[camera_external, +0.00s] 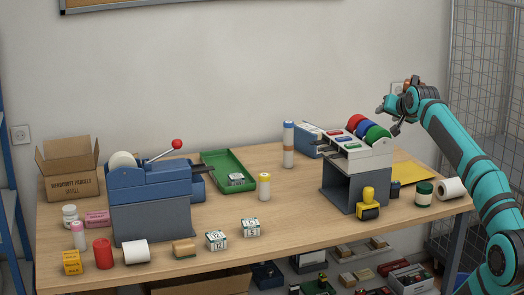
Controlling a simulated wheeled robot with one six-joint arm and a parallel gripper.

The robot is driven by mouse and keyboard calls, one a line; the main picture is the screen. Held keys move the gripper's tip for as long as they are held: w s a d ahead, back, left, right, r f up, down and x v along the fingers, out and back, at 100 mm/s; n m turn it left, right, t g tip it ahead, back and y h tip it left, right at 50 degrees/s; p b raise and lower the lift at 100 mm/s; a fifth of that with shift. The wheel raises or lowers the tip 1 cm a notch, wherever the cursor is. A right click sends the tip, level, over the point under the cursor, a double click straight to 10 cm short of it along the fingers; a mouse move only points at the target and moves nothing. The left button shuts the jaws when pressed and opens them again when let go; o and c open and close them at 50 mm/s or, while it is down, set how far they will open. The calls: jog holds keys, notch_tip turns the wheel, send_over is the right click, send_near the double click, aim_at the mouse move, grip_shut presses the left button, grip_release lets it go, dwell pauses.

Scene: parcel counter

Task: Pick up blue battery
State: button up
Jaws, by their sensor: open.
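No object here is clearly a blue battery. A tall white cylinder with a blue top (289,146) stands upright near the back of the table. A small dark blue item (395,189) sits at the right, partly hidden by neighbouring things; I cannot tell what it is. My gripper (387,120) is open and empty, raised above the right part of the table near the grey label machine (346,180). It is apart from both blue items.
The blue machine with a red-knobbed lever (150,195) stands at left. A green tray (217,160) holds a small box. The front middle has free room.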

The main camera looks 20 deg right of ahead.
jog(key=w+d+m+g+y, duration=0.3)
jog(key=w+d+m+g, duration=0.3)
jog(key=d, duration=0.3)
jog(key=w+d+m+g+y, duration=0.2)
jog(key=w+d+m+g, duration=0.1)
jog(key=d+m+g, duration=0.45)
jog(key=t, duration=0.2)
send_near(397, 182)
jog(key=shift+m, duration=0.25)
jog(key=x, duration=0.3)
jog(key=w+x, duration=0.1)
jog(key=x, duration=0.1)
jog(key=shift+d+f, duration=0.25)
jog(key=shift+f, duration=0.2)
jog(key=shift+s+a+x, duration=0.1)
jog(key=shift+s+x, duration=0.1)
jog(key=shift+x, duration=1.45)
jog(key=shift+s+a+x, duration=0.15)
jog(key=shift+x, duration=1.45)
jog(key=shift+r, duration=0.1)
grip_shut()
